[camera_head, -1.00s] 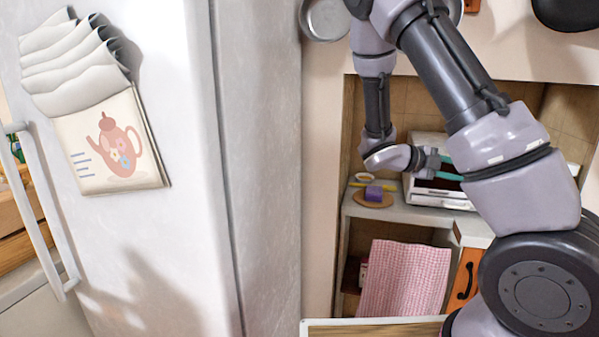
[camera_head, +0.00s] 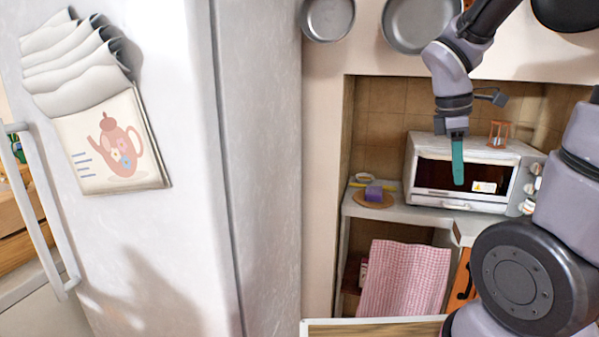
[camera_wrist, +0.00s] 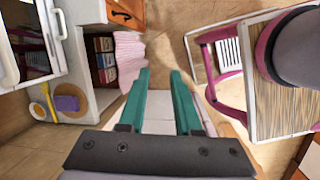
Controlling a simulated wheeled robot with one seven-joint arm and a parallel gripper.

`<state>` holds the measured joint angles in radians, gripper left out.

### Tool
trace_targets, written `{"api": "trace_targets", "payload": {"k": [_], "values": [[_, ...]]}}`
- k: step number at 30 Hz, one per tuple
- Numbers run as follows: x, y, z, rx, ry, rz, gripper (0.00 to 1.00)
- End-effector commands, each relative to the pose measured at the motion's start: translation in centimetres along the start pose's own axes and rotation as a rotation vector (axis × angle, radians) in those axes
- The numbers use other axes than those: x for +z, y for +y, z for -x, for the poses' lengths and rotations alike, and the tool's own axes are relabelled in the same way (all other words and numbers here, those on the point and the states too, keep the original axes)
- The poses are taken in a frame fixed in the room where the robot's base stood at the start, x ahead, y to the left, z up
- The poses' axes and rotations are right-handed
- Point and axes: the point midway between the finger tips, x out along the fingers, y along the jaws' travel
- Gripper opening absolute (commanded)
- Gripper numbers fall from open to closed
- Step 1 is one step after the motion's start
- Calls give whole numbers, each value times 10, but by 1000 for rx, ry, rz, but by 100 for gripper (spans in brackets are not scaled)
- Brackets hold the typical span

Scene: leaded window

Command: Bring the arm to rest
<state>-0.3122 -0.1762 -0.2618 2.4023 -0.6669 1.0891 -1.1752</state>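My gripper (camera_head: 457,162) hangs from my raised arm with its teal fingers pointing down, in front of the white toaster oven (camera_head: 415,180) in the head view. In the wrist view, my gripper (camera_wrist: 159,85) shows its two teal fingers apart with nothing between them, only floor and light tiles beyond. It touches nothing that I can see. My arm bends high at the upper right, and part of it is out of the head view.
A pink checked towel (camera_head: 403,280) hangs below. A large white fridge (camera_head: 180,240) stands left. A table (camera_wrist: 290,110) and pink chair (camera_wrist: 215,70) show in the wrist view.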

Motion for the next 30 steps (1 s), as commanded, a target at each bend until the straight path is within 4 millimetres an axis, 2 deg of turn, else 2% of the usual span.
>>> {"api": "trace_targets", "payload": {"k": [1,6,9,13,18,30], "values": [[-1,-7,16,20,85,-172,32],[-14,-32,69,9,376,-772,32],[-20,-45,98,-35,532,-1071,32],[-26,-58,127,-106,684,-1348,32],[-29,-66,143,-168,775,-1513,32],[-30,-66,144,-172,780,-1522,32]]}}
